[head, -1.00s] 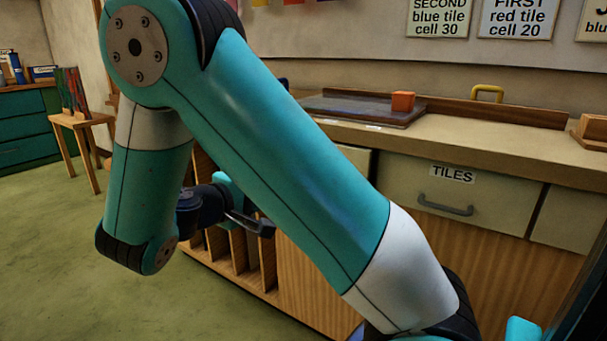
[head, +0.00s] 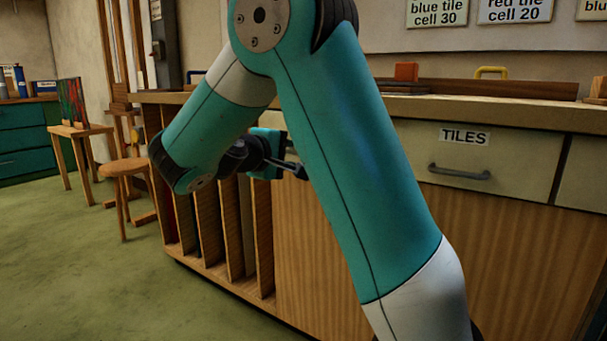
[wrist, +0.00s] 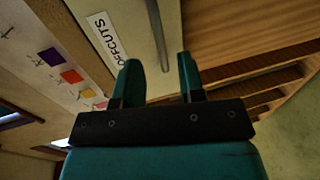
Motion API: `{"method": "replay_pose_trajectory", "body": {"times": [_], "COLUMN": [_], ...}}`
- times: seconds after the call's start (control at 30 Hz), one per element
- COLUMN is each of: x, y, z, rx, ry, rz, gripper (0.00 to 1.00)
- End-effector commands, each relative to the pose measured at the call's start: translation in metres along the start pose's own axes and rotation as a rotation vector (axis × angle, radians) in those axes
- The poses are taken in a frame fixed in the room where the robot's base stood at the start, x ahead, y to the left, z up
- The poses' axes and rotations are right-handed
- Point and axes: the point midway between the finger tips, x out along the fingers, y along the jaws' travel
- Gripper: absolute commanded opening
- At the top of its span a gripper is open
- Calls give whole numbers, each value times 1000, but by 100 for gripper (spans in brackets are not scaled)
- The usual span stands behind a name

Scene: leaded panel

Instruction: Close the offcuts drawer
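The offcuts drawer (wrist: 138,17) shows in the wrist view as a pale front with an OFFCUTS label (wrist: 103,37) and a long grey bar handle (wrist: 158,35). In the head view my arm covers most of its place, left of the tiles drawer, and I cannot tell how far it stands out. My gripper (wrist: 159,66) is open, with nothing between its two fingers. In the wrist view the handle lies beyond the gap between the fingertips, apparently apart from them. In the head view my gripper (head: 290,167) is partly hidden by my arm, in front of the cabinet.
The tiles drawer (head: 520,163) with its handle (head: 459,172) is at right, under the worktop (head: 500,112). Upright slots of a wooden rack (head: 236,230) fill the cabinet's left end. A round stool (head: 125,167) stands farther left. The green floor (head: 90,270) at left is clear.

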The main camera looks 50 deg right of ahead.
Motion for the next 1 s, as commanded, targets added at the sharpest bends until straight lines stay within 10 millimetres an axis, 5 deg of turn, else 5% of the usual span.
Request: {"method": "replay_pose_trajectory", "body": {"times": [0.33,0.77,0.93,1.0], "x": [55,66,66,66], "y": [-1,1,1,1], "z": [1,0,0,0], "rx": [2,-1,-1,-1], "ry": [-3,1,1,1], "rz": [1,2,2,1], "gripper": [36,36,0,0]}}
